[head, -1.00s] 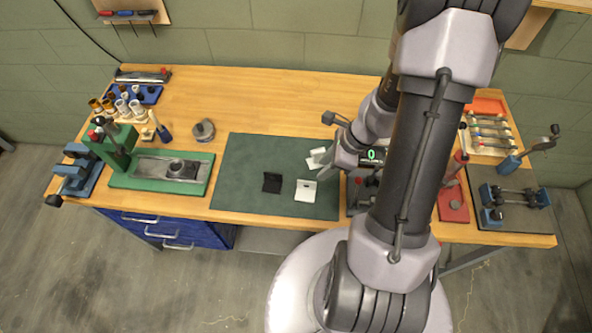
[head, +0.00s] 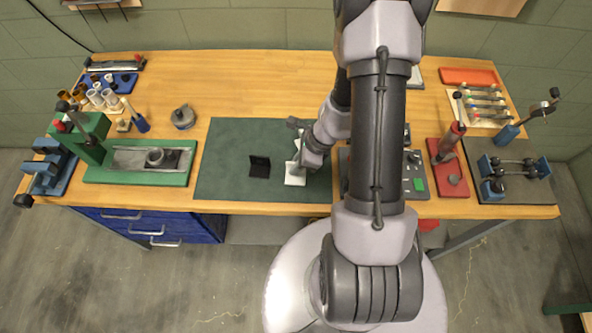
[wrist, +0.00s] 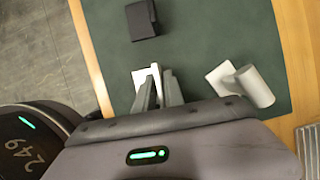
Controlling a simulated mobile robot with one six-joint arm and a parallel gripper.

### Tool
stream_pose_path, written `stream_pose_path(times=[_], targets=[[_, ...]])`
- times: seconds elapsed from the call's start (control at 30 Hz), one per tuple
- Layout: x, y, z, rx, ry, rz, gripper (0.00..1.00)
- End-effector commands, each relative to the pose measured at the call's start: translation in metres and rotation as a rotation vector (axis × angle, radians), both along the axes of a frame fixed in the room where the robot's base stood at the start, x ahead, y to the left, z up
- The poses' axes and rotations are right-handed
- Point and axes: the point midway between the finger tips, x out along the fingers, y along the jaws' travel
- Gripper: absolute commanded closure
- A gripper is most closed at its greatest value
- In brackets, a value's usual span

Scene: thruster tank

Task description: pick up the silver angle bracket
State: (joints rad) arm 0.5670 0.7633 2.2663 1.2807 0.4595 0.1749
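The silver angle bracket (wrist: 139,78), pale and almost white, shows partly in the wrist view, just beyond my fingertips; the fingers cover part of it. In the head view the bracket (head: 294,180) lies on the dark green mat (head: 225,150), partly behind my gripper. My gripper (wrist: 161,76) is pointed down at it, its two fingers apart with a narrow gap. I cannot tell whether a finger touches the bracket. A black angle bracket (wrist: 142,20) stands on the mat, left of my gripper in the head view (head: 260,166).
A pale plate with a grey cylinder (wrist: 255,86) lies close to my gripper on the mat. A green fixture (head: 95,172) stands to the left and a red press (head: 447,150) to the right. The mat's left part is clear.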

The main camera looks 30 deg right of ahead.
Motion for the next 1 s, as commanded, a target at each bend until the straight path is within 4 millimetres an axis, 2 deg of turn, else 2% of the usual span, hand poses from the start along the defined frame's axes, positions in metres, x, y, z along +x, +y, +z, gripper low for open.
stream_pose_path(times=[0.47, 0.57, 0.77, 0.87, 1.0], targets=[[0.000, 0.000, 0.002, 0.000, 0.000, 0.000, 1.00], [0.000, 0.000, 0.009, 0.000, 0.000, 0.000, 1.00], [0.000, 0.000, 0.041, -0.001, -0.001, 0.001, 1.00], [-0.020, -0.004, 0.036, 0.001, 0.002, -0.005, 1.00], [-0.056, -0.010, 0.038, 0.001, 0.001, -0.007, 1.00]])
